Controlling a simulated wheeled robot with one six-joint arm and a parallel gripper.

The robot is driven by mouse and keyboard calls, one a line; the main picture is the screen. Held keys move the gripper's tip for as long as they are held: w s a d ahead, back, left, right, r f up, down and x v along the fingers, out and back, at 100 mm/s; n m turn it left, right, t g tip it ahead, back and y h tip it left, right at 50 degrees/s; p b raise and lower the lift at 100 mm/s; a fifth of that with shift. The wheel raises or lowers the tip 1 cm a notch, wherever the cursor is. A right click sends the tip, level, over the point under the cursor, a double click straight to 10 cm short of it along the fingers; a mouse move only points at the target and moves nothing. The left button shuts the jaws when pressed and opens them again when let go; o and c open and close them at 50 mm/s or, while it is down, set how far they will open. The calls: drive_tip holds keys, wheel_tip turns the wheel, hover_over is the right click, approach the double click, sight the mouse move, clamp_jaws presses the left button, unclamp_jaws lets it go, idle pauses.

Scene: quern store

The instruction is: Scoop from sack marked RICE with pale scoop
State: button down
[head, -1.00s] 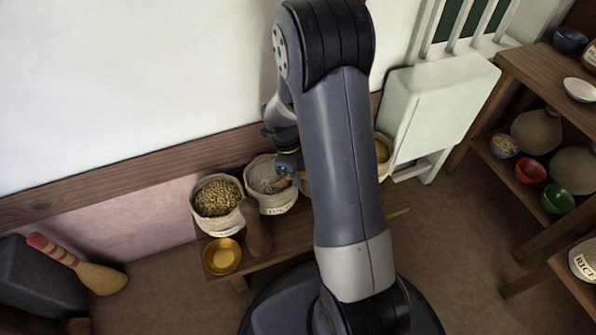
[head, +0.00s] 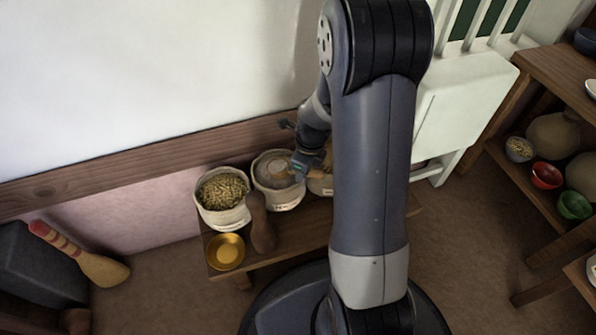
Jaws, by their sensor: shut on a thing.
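A cloth sack (head: 279,202) with greyish-white grain stands on the low wooden bench, in the middle of the row. Its dark lettering is too small to read for certain. My gripper (head: 301,167) is at the right side of this sack's mouth, low over the rim. It is shut on what looks like the pale scoop (head: 279,172), whose light rounded shape shows at the sack's mouth. The scoop's edges blend with the grain, so its depth and load cannot be told. Another sack (head: 320,187) to the right is mostly hidden by my arm.
A sack of yellowish pellets (head: 223,190) stands at left on the bench (head: 290,238). A brown wooden tool (head: 262,225) and a golden bowl (head: 226,252) are in front. A white chair (head: 460,95) and shelves with bowls stand right. The wall is close behind.

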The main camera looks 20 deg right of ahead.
drive_tip(key=shift+s+d+f+t+y+b, duration=0.2)
drive_tip(key=shift+t+y+b, duration=0.4)
drive_tip(key=shift+b, duration=0.65)
drive_tip(key=shift+t+y, duration=0.4)
drive_tip(key=shift+r+p, duration=1.4)
drive_tip(key=shift+r, duration=1.55)
drive_tip(key=shift+a, duration=0.1)
